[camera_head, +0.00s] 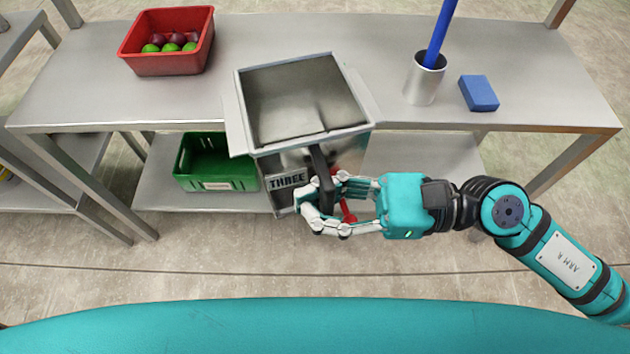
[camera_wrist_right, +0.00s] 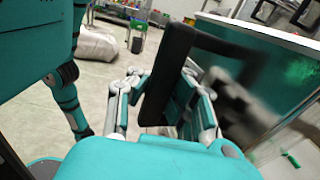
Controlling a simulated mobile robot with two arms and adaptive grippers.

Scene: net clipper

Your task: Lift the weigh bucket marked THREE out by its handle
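The weigh bucket marked THREE (camera_head: 288,180) is a grey metal, open-topped box at the front edge of the bench, with its label on the front face. Its inside looks empty. A black handle (camera_head: 322,172) stands out from the front face; it shows large and dark in the right wrist view (camera_wrist_right: 168,75). My right gripper (camera_head: 318,200) is at the handle, one finger on each side, and its pads look closed against it. A small red part (camera_head: 347,211) shows behind the fingers. My left gripper is not in view.
A red crate (camera_head: 172,62) of produce stands at the bench's back left. A metal cup (camera_head: 422,84) with a blue rod and a blue block (camera_head: 479,93) stand to the right. A green crate (camera_head: 217,183) sits on the lower shelf (camera_head: 160,190). Floor in front is clear.

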